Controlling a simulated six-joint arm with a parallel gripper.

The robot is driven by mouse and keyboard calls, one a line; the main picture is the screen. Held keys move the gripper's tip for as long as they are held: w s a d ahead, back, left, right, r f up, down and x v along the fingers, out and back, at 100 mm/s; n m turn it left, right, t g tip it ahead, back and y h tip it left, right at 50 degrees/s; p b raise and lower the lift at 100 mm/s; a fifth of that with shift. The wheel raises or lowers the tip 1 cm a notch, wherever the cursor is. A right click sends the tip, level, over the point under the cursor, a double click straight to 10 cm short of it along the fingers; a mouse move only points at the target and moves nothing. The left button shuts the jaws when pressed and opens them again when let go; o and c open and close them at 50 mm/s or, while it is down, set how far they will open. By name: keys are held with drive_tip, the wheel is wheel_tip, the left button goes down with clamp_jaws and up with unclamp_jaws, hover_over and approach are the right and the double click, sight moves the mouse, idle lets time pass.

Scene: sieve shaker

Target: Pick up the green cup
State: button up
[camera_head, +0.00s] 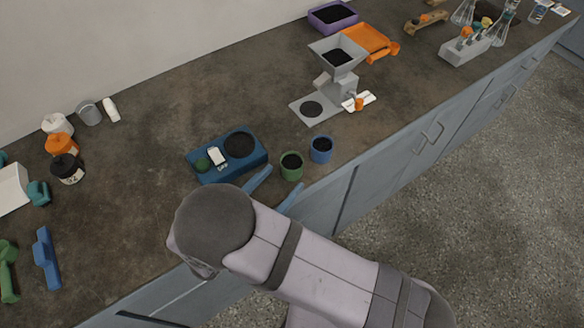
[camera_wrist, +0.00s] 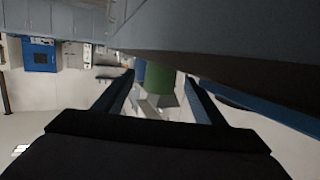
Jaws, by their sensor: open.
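The green cup (camera_head: 291,167) stands upright near the front edge of the counter, with dark contents. It also shows in the wrist view as a green shape (camera_wrist: 163,80) beyond and between my fingers, partly cut off by a grey surface above it. My gripper (camera_head: 279,188) is open, its two blue fingers pointing toward the cup from the front edge side. The fingers reach just short of the cup in the head view. In the wrist view, the gripper (camera_wrist: 160,95) has nothing between its finger pads that I can make out as held.
A blue cup (camera_head: 321,150) stands close to the right of the green cup. A blue device (camera_head: 228,172) with a dark round plate lies to its left. A grey hopper machine (camera_head: 334,75) stands behind.

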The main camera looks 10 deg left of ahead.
sight(286, 175)
drive_tip(key=shift+p+x, duration=1.2)
drive_tip(key=shift+x, duration=1.55)
drive_tip(key=shift+w+f, duration=0.1)
drive_tip(key=shift+w, duration=0.3)
drive_tip(key=c, duration=1.2)
